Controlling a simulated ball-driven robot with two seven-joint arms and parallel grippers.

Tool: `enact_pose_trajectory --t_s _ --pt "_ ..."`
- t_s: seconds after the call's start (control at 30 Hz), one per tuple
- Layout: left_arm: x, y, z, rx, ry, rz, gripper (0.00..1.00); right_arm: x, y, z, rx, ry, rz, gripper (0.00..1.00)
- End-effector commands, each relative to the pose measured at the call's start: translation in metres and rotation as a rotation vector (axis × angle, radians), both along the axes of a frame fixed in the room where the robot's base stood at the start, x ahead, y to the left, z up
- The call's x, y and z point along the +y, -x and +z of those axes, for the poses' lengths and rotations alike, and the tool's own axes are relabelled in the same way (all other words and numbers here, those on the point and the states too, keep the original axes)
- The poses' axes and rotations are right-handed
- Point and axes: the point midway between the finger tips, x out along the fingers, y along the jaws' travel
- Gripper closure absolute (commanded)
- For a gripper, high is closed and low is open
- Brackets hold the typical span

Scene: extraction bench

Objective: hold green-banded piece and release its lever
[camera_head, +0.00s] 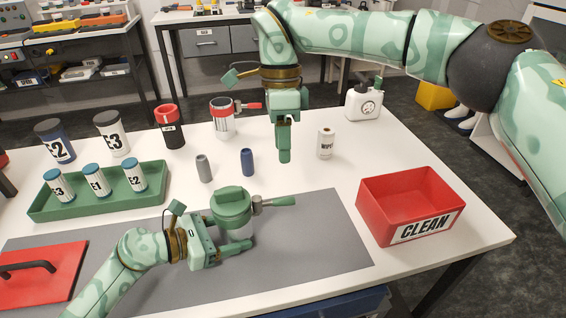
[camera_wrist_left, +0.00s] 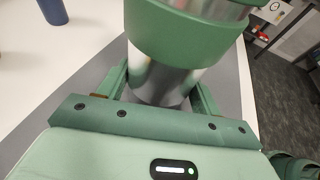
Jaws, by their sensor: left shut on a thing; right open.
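The green-banded piece (camera_head: 232,206) is a metal cylinder with a wide green band, standing over the grey mat. My left gripper (camera_head: 236,244) is shut on the piece's lower body. In the left wrist view the green band (camera_wrist_left: 188,38) sits above the shiny metal body (camera_wrist_left: 160,84), which is between the fingers. My right gripper (camera_head: 284,156) is open and empty, pointing down behind the piece, apart from the lever. Its finger gap is hard to see from here.
A red CLEAN bin (camera_head: 408,188) stands at right. A green tray (camera_head: 98,204) holds labelled vials. The mat (camera_head: 318,236) is clear at right.

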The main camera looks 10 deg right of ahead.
Motion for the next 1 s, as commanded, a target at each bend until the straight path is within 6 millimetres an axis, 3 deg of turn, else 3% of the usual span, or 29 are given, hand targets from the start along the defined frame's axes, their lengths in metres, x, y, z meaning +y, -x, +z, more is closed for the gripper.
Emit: enact_pose_trajectory --t_s 0.43,0.47,0.53,0.83,1.0 --pt "0.000 0.000 0.000 0.001 0.000 0.000 0.53 0.000 -0.001 0.006 0.000 0.000 0.000 0.59" --pt "0.000 0.000 0.000 0.001 0.000 0.000 0.27 0.000 -0.001 0.006 0.000 0.000 0.000 0.59" --pt "0.000 0.000 0.000 0.001 0.000 0.000 0.10 0.000 -0.001 0.006 0.000 0.000 0.000 0.59" --pt "0.002 0.000 0.000 0.000 0.000 0.000 0.10 0.000 -0.001 0.006 0.000 0.000 0.000 0.59" --pt "0.023 0.006 0.006 -0.001 -0.002 0.002 0.10 0.000 -0.001 0.006 0.000 0.000 0.000 0.59"
